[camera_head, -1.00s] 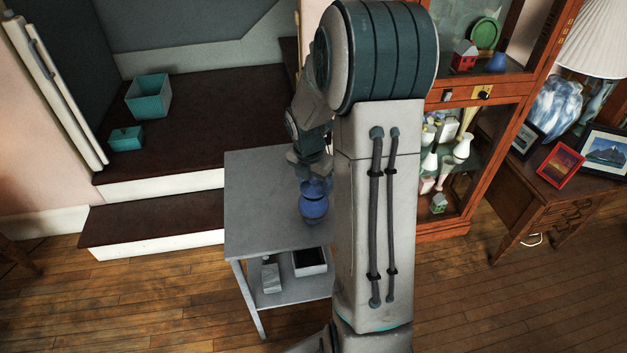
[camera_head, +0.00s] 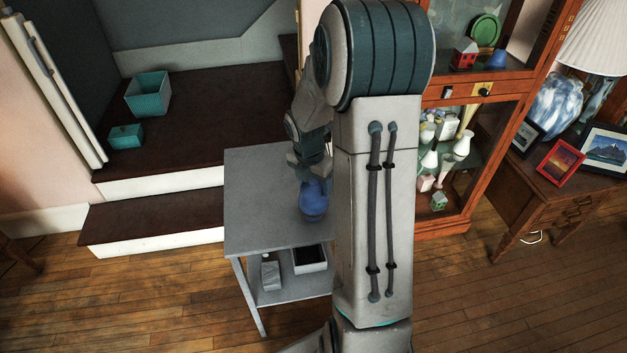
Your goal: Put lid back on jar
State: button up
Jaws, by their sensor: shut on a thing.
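A blue jar (camera_head: 313,207) stands upright on the grey table, left of my arm. My gripper (camera_head: 311,178) points down directly above it and is shut on the blue lid (camera_head: 313,187). The lid is at the top of the jar, and the two look like one rounded blue shape. I cannot tell whether the lid is fully seated or slightly above the rim. The fingertips are small and dark here, and my arm hides part of the table to the right.
The grey table (camera_head: 262,215) is bare left of the jar. A wooden glass cabinet (camera_head: 480,100) stands right, and dark steps (camera_head: 160,215) are left.

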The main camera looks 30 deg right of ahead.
aim_at(308, 196)
jog(key=o, duration=1.5)
jog(key=shift+f, duration=0.1)
jog(key=shift+c, duration=0.2)
notch_tip(308, 196, up, 14)
jog(key=s+a+p, duration=0.1)
jog(key=a, duration=0.1)
jog(key=shift+f, duration=0.15)
jog(key=shift+d, duration=0.1)
jog(key=s+a+r+m+t, duration=0.1)
jog(key=s+a+m, duration=0.5)
jog(key=s+m, duration=0.3)
jog(key=s+a+r+m+t+y, duration=0.1)
jog(key=s+a+m, duration=0.5)
jog(key=m, duration=0.9)
jog(key=s+r, duration=0.1)
jog(key=s, duration=0.1)
jog(key=shift+s+y+p, duration=0.3)
jog(key=shift+s, duration=0.05)
